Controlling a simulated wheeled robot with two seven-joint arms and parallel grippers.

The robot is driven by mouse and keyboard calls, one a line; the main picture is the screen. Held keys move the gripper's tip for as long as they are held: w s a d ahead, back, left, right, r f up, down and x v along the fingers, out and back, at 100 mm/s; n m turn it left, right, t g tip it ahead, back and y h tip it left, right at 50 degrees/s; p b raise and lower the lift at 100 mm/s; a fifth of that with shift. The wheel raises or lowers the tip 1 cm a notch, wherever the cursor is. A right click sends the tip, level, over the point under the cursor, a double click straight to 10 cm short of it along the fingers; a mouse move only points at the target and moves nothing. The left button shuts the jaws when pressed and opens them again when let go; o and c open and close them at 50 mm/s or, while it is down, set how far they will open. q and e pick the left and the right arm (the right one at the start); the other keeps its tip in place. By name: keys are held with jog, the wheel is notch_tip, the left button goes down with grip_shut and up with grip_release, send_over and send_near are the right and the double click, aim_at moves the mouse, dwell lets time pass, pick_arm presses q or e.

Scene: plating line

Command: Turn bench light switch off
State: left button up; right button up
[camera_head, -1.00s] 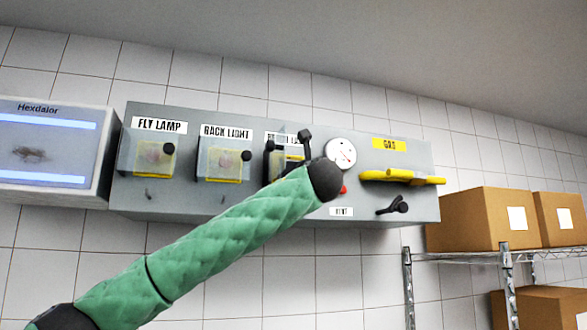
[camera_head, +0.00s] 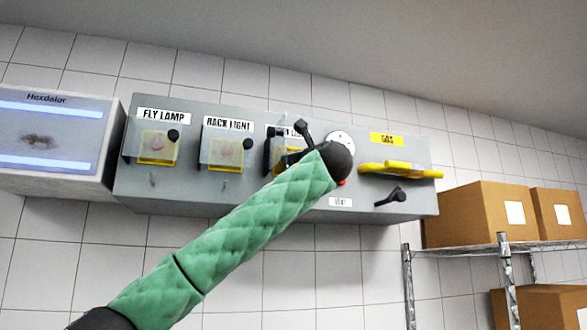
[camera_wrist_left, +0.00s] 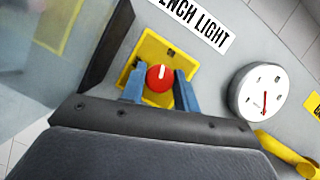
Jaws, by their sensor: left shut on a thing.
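The bench light switch is a red round knob (camera_wrist_left: 159,77) with a white mark on a yellow plate (camera_wrist_left: 148,52), under the "BENCH LIGHT" label (camera_wrist_left: 192,22) in the left wrist view. The mark points up toward the label. My left gripper (camera_wrist_left: 160,88) has its two blue fingers shut on the knob, one on each side. In the head view my left gripper (camera_head: 287,153) is at the panel, and with the arm it hides the knob and part of the label. My right gripper is not in view.
The grey panel (camera_head: 240,190) also carries covered fly lamp (camera_head: 158,147) and rack light (camera_head: 226,150) switches. A white gauge (camera_wrist_left: 259,91) and a yellow gas handle (camera_head: 398,168) are right of the knob. A dark-edged clear flap (camera_wrist_left: 95,50) stands close left of the gripper.

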pick_arm(q)
jog(key=shift+d+n+g+y+b, duration=0.1)
jog(key=shift+n+g+y+b, duration=0.2)
jog(key=shift+n+g+b, duration=1.6)
jog(key=shift+n+g+y+b, duration=0.15)
jog(key=shift+n+y, duration=0.15)
jog(key=shift+n, duration=3.25)
jog(key=shift+d+n+g+y+b, duration=0.1)
jog(key=shift+n+g+y+b, duration=0.2)
jog(key=shift+n+g+b, duration=1.6)
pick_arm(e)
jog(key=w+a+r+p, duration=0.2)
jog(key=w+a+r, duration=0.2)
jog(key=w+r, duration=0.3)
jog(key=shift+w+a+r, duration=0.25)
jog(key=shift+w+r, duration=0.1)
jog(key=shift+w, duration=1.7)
pick_arm(q)
jog(key=shift+n+t, duration=0.85)
jog(key=shift+n, duration=0.1)
jog(key=shift+w, duration=0.1)
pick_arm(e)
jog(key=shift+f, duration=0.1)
pick_arm(q)
jog(key=o, duration=1)
jog(key=shift+a, duration=0.1)
jog(key=shift+c, duration=0.2)
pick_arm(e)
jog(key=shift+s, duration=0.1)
